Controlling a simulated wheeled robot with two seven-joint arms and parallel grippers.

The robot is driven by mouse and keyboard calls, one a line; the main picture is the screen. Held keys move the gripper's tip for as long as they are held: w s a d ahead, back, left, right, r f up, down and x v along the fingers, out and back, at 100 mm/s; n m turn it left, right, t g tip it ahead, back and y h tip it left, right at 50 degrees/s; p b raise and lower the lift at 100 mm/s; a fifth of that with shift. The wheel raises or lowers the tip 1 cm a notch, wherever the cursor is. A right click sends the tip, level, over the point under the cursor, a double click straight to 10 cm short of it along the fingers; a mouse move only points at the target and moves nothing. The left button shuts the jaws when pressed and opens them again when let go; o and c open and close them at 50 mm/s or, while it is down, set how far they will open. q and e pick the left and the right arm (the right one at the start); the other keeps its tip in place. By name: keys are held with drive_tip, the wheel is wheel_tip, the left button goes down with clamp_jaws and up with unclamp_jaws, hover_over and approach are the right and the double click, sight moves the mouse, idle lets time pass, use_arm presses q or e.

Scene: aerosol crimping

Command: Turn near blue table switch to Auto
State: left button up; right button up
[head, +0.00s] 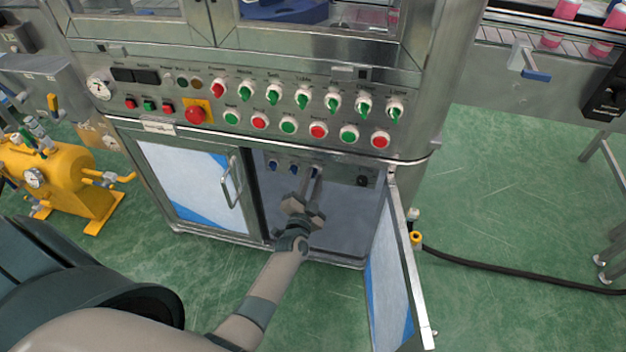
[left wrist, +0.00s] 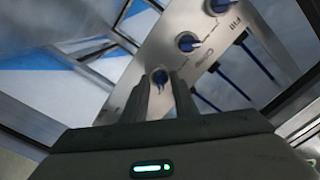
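Inside the open lower cabinet, a metal panel carries three blue knobs. In the head view I see the left knob (head: 272,166) and middle knob (head: 293,170); the third is largely hidden by my left gripper. The left wrist view shows the upper knob (left wrist: 218,6), the middle knob (left wrist: 187,41) and the lower knob (left wrist: 160,77). My left gripper (head: 311,174) reaches into the cabinet. Its fingers (left wrist: 161,82) are apart, with the lower knob showing in the gap between the tips; contact is not clear. The labels are too small to read surely. My right gripper is out of view.
The open cabinet door (head: 390,270) stands to the right of my left arm. The closed door (head: 190,185) with its handle is at left. Above is a panel of green and red switches (head: 290,105). A yellow tank (head: 50,175) stands far left.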

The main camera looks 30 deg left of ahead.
use_arm(q)
drive_tip(key=shift+c, duration=0.6)
clamp_jaws()
